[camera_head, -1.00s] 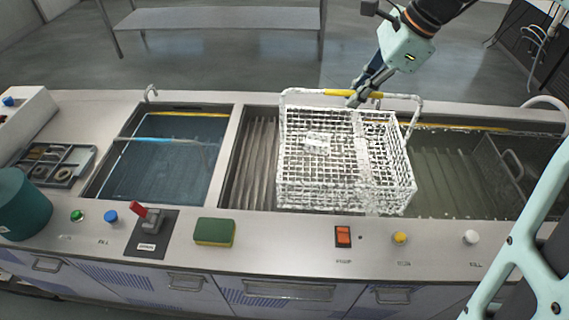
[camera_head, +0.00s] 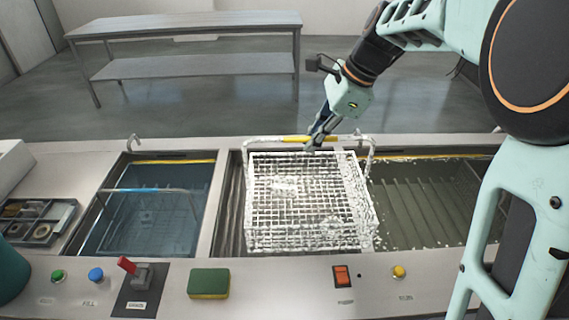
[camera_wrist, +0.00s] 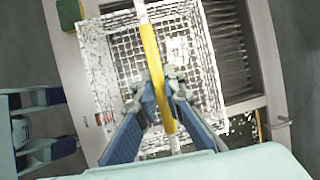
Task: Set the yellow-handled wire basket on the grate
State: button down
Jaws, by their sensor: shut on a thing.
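The yellow-handled wire basket (camera_head: 305,205) is white mesh with a yellow grip on its raised handle, and looks empty. It hangs roughly level over the middle bay of the counter. My gripper (camera_head: 314,147) is shut on the yellow grip, which also shows between the fingers in the wrist view (camera_wrist: 152,60). The ribbed grate (camera_head: 231,215) shows as a narrow strip left of the basket, and its slats show in the wrist view (camera_wrist: 228,45). The basket hides the rest. I cannot tell whether the basket's bottom touches the grate.
The left tank (camera_head: 150,210) holds blue liquid and a blue-handled basket (camera_head: 152,189). The right tank (camera_head: 430,195) has murky liquid and a ribbed floor. A sponge (camera_head: 208,283), a red lever (camera_head: 127,265) and an orange switch (camera_head: 341,275) sit along the front edge.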

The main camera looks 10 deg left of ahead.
jog(key=w+a+f+p, duration=0.1)
jog(key=w+a+f, duration=0.5)
jog(key=f, duration=0.5)
jog(key=shift+w+a+p, duration=0.35)
jog(key=shift+w+a, duration=0.05)
jog(key=shift+a, duration=0.4)
jog(key=c, duration=2.3)
grip_release()
jog(key=shift+f, duration=0.15)
jog(key=shift+o, duration=1.3)
jog(key=shift+s, duration=0.1)
jog(key=v, duration=1.2)
